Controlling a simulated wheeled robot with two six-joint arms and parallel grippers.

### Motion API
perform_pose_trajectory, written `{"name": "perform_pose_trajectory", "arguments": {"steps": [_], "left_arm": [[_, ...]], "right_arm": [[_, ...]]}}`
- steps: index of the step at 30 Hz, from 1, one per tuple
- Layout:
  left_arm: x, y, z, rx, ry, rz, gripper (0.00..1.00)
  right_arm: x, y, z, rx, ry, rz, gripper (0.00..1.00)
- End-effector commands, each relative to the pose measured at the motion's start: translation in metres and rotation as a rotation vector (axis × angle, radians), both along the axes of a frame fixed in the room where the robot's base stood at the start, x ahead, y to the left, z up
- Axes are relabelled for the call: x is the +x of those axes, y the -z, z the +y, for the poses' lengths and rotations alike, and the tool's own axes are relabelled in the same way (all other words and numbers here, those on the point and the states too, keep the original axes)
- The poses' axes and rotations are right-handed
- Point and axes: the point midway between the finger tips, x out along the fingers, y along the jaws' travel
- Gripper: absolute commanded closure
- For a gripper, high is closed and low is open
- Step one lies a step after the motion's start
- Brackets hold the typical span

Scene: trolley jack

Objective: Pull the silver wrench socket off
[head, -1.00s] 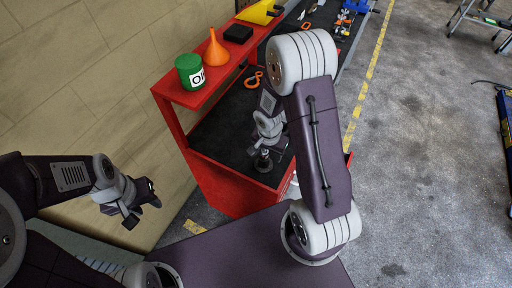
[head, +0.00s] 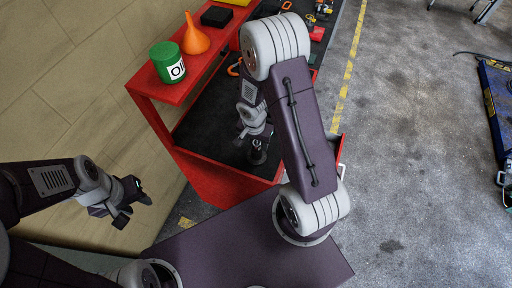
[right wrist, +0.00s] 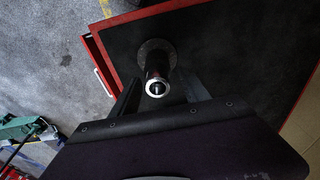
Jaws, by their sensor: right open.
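A dark upright post with a bright silver ring-shaped end, apparently the silver wrench socket (right wrist: 156,88), stands on a round base on the black mat in the right wrist view. My right gripper (right wrist: 158,98) is open, its two dark fingers on either side of the silver end, with gaps visible. In the head view my right gripper (head: 254,132) is above the post's base (head: 257,156), and the socket is mostly hidden by the gripper. My left gripper (head: 134,206) is open and empty, away from the trolley near the wall.
The red trolley (head: 150,116) carries a green oil can (head: 167,63), an orange funnel (head: 195,36) and a black box (head: 216,16) on its upper shelf. Several tools lie at the trolley's far end. A blue jack (head: 495,100) is at the far right; the floor between is clear.

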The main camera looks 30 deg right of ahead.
Motion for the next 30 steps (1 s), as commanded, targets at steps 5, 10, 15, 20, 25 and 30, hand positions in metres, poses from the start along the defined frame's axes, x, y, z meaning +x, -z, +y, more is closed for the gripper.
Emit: {"name": "perform_pose_trajectory", "arguments": {"steps": [5,10,15,20,25,30], "left_arm": [[0.0,-0.001,0.0,0.0,0.0,0.0,0.6],[0.0,-0.001,0.0,0.0,0.0,0.0,0.6],[0.0,-0.002,0.0,0.0,0.0,0.0,0.6],[0.0,-0.008,0.0,0.0,0.0,0.0,0.6],[0.0,-0.017,0.0,0.0,0.0,0.0,0.6],[0.0,-0.025,0.0,0.0,0.0,0.0,0.6]], "right_arm": [[0.0,-0.001,0.0,0.0,0.0,0.0,0.49],[0.0,-0.002,0.0,0.0,0.0,0.0,0.96],[0.0,-0.002,0.0,0.0,0.0,0.0,1.0],[0.001,-0.009,0.0,0.0,0.0,-0.001,1.0],[0.001,-0.021,0.0,0.0,0.0,-0.003,1.0],[0.001,-0.031,0.0,0.0,0.0,-0.001,1.0]]}}
